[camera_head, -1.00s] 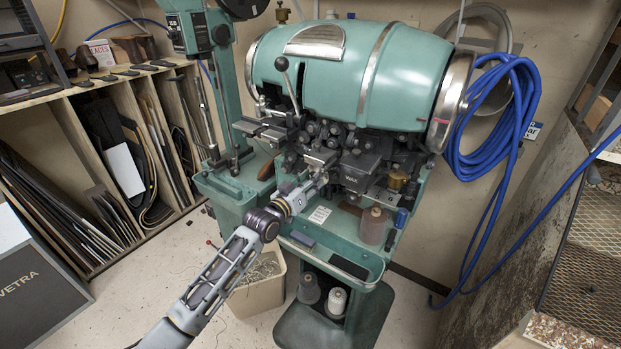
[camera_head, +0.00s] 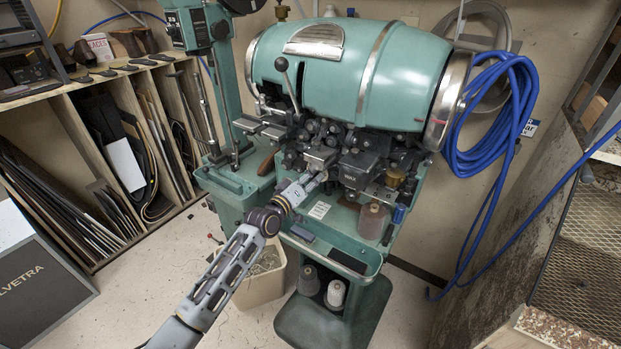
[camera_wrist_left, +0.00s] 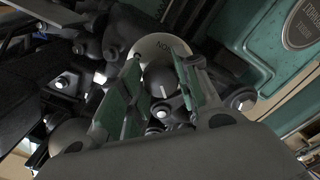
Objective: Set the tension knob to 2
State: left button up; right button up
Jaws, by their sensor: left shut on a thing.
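The tension knob (camera_wrist_left: 157,78) is a small dark round knob with a pale line mark, in front of a light round dial plate (camera_wrist_left: 160,46) with small markings I cannot read clearly. My left gripper (camera_wrist_left: 160,88) has its two green-padded fingers on either side of the knob, shut on it. In the head view my left gripper (camera_head: 323,176) reaches the front of the green sole stitcher (camera_head: 350,70), among its dark mechanisms. The knob is too small and covered to make out there. My right gripper is not in view.
Dark metal blocks and levers (camera_head: 362,165) crowd close around the gripper. A bin (camera_head: 258,280) stands below my left arm. Thread cones (camera_head: 336,293) sit on the machine's lower shelf. A blue hose (camera_head: 500,120) hangs on the right wall. Shelving (camera_head: 70,130) stands at left.

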pick_arm(q)
jog(key=o, duration=1)
jog(key=shift+o, duration=0.2)
jog(key=v, duration=1.2)
jog(key=shift+m, duration=0.3)
dwell(0.4)
